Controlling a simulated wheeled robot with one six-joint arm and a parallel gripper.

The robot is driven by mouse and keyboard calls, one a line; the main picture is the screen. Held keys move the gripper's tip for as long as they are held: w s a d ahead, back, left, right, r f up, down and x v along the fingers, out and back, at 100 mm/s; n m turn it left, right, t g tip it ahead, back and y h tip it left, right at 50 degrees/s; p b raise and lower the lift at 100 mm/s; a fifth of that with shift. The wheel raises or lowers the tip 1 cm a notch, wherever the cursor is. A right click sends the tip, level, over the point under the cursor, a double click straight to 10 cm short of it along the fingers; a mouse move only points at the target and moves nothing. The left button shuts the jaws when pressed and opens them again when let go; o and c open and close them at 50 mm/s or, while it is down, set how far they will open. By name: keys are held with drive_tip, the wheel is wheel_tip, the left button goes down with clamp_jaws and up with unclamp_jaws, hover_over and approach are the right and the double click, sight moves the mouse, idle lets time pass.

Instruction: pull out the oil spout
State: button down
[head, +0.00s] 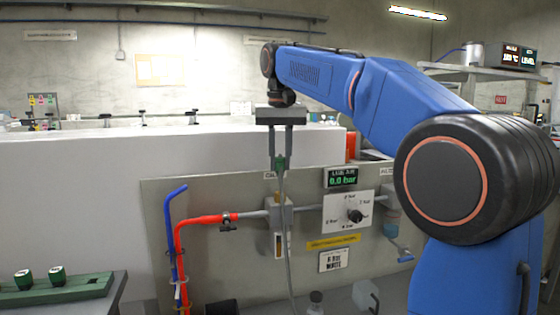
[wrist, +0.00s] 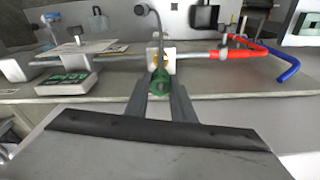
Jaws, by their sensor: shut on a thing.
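My gripper (head: 281,163) is in front of the grey panel, pointing down, its fingers shut on a small green piece. I take this piece to be the collar of the oil spout (head: 286,235), a thin grey tube running down from it past the lubricator block. In the wrist view the green collar (wrist: 160,82) sits between the fingertips (wrist: 160,92), and the tube curves up and away to a dark round end (wrist: 140,10). The lubricator block (wrist: 168,60) stands just behind it. I cannot tell whether the spout touches the block.
A red hose (head: 200,222) and a blue hose (head: 168,225) hang left of the block. A pressure display (head: 341,177) reads 0.0 bar, above a knob plate (head: 335,222). A small bottle (head: 316,303) stands below. A green rack (head: 75,288) is at lower left.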

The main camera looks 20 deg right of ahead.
drive_tip(key=shift+r, duration=1.5)
